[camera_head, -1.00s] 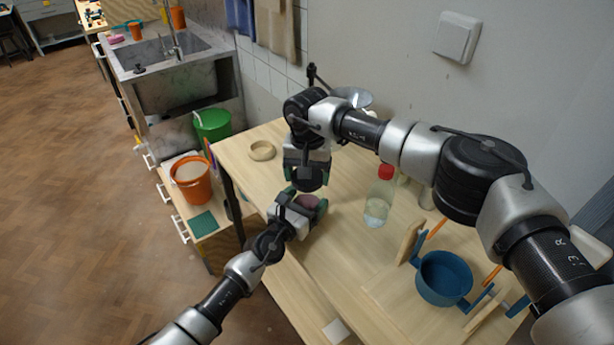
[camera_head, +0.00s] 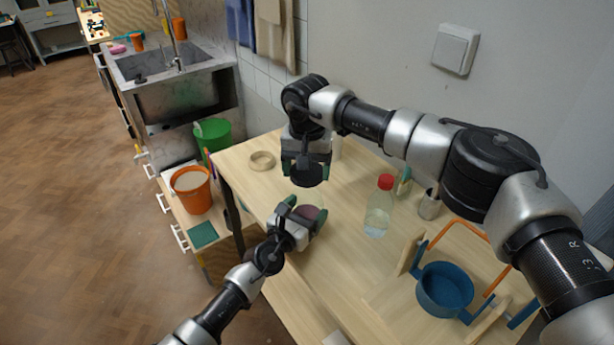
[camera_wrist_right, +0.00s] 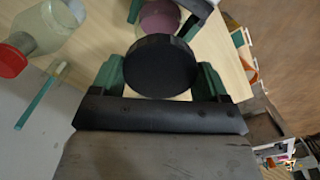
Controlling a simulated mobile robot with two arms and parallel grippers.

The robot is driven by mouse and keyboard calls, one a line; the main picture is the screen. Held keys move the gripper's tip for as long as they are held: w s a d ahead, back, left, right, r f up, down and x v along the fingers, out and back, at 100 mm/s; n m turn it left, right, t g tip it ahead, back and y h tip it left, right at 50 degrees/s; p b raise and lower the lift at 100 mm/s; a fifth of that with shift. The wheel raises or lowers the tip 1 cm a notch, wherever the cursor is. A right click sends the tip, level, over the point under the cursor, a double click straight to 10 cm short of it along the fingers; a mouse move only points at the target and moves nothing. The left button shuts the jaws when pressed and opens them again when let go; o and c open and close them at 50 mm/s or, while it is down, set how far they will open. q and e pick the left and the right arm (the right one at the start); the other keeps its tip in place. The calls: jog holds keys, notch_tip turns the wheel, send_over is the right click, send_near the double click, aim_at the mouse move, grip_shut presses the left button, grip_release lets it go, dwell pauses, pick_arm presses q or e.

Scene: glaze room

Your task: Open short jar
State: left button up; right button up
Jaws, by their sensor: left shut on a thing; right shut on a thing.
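The short jar (camera_head: 310,213), with a purple-pink top showing, is held at the table's left part by my left gripper (camera_head: 304,215), which is shut on it. A round black lid (camera_head: 307,176) is held above the jar by my right gripper (camera_head: 306,174), shut on it. In the right wrist view the lid (camera_wrist_right: 160,67) sits between the green fingers, and the jar (camera_wrist_right: 160,18) shows beyond it. Lid and jar are apart. Most of the jar's side is hidden by the left fingers.
A clear bottle with a red cap (camera_head: 379,207) stands right of the jar. A blue pot (camera_head: 444,290) sits in a wooden holder at the front right. A small beige ring-shaped dish (camera_head: 262,161) lies at the back left. A metal container (camera_head: 429,205) stands near the wall.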

pick_arm(q)
jog(key=o, duration=1.6)
